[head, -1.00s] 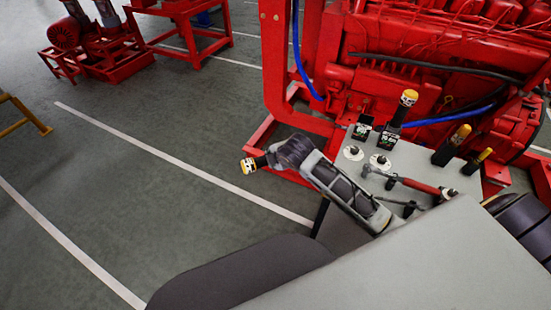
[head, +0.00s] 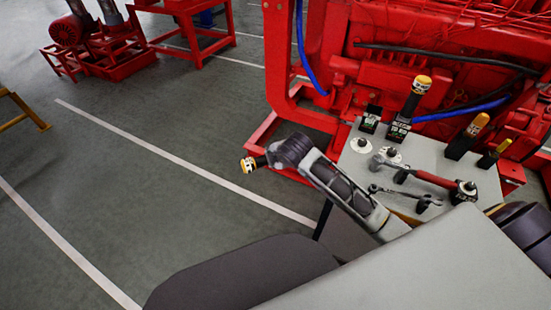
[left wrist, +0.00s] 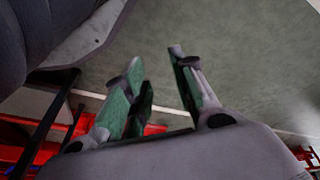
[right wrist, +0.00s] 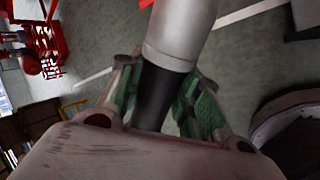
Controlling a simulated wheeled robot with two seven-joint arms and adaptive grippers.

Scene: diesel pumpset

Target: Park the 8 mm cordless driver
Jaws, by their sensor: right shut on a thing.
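In the right wrist view my right gripper (right wrist: 162,82) is shut on the black part of a cordless driver (right wrist: 182,28), whose silver barrel runs out of the top. A second yellow-topped driver (head: 420,86) stands upright in a labelled holder (head: 398,131). The labelled holder (head: 370,119) beside it looks empty; its text is unreadable. My left gripper (left wrist: 155,58) is open and empty in the left wrist view.
The grey table (head: 425,152) also carries a red-handled hammer (head: 430,177), a wrench (head: 400,193), white discs (head: 362,147) and yellow-topped black tools (head: 466,137). The red engine (head: 440,60) stands right behind it.

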